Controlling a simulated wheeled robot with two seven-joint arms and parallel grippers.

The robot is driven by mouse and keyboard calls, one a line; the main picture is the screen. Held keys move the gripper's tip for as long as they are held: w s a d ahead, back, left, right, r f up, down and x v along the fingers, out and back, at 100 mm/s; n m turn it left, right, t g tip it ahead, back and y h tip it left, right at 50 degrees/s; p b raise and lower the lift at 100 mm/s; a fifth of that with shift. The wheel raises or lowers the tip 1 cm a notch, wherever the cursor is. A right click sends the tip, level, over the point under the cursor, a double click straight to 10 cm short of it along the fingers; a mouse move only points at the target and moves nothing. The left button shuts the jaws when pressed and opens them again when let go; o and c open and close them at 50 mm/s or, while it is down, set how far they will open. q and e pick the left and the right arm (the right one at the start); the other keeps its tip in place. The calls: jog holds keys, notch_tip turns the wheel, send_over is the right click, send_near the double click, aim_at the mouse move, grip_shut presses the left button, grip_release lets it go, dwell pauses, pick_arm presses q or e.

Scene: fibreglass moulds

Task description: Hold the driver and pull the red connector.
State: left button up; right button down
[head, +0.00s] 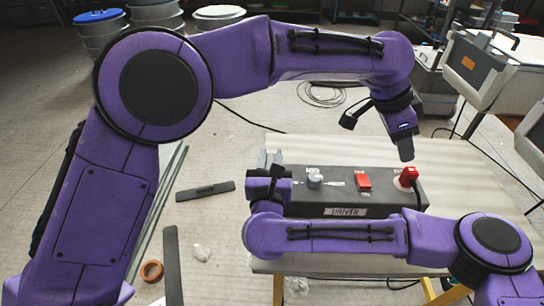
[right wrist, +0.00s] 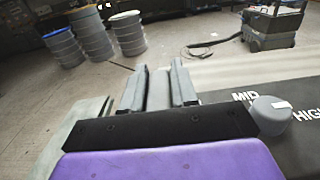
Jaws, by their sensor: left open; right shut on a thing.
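The driver (head: 345,211) is a dark grey box labelled DRIVER, lying on the table. On its top are a grey knob (head: 314,180), a red switch (head: 364,182) and, at the right end, the red connector (head: 408,178) with a dark cable. My left gripper (head: 405,158) points down just above the red connector, open; its far finger is hidden. My right gripper (head: 270,160) is shut on the driver's left end. In the right wrist view its fingers (right wrist: 158,92) stand close together, left of the knob (right wrist: 270,114); the gripped part is mostly hidden.
The pale table (head: 455,160) has free room behind and right of the driver. Grey equipment cases (head: 478,68) stand at the right. Drums (head: 155,18) stand at the back left. Dark bars and an orange tape roll (head: 152,271) lie on the floor at left.

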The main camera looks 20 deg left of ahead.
jog(key=c, duration=0.8)
grip_release()
